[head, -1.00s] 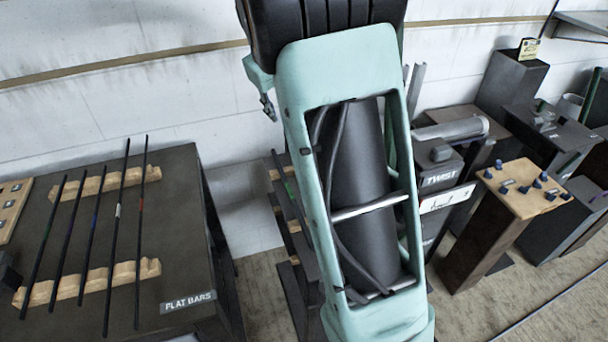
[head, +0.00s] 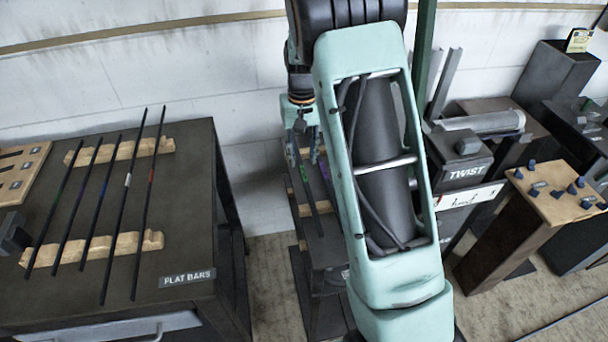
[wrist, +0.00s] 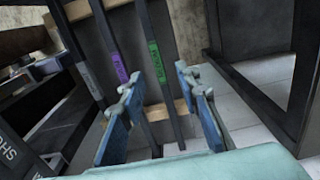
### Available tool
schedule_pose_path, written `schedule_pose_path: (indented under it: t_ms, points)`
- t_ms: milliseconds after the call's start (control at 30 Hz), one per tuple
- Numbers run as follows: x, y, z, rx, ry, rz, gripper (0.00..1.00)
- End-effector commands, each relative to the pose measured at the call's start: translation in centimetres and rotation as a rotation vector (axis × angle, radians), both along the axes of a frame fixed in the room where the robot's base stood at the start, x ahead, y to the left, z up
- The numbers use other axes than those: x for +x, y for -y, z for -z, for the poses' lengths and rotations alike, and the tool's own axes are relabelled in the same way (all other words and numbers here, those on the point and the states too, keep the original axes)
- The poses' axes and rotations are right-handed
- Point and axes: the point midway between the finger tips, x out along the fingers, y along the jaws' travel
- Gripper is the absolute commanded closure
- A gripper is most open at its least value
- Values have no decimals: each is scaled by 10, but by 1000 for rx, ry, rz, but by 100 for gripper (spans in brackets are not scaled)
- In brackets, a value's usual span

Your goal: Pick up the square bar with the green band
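A dark upright-leaning bar with a green band (wrist: 154,58) rests in a wooden-notched rack in the wrist view. Bars with a purple band (wrist: 120,68) and a whitish band (wrist: 89,80) lie to its left. My gripper (wrist: 157,78) is open, its blue fingers spread to either side of the green-banded bar's line, with nothing visibly held. I cannot tell how far the fingertips are from the bar. In the head view my gripper (head: 304,158) points down over the same small rack, left of my forearm, which hides part of that rack.
A twist stand (head: 465,168) and a wooden-topped stand (head: 540,205) are at right. A dark frame (wrist: 298,70) is close at right in the wrist view.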

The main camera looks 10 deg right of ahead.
Motion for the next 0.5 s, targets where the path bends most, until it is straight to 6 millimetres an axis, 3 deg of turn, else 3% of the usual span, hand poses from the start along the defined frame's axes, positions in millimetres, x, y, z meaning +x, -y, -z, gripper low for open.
schedule_pose_path:
  t_ms: [300,500]
  points:
    - [-3,2,44,-1,-2,-1,70]
    - [-3,2,50,0,1,0,70]
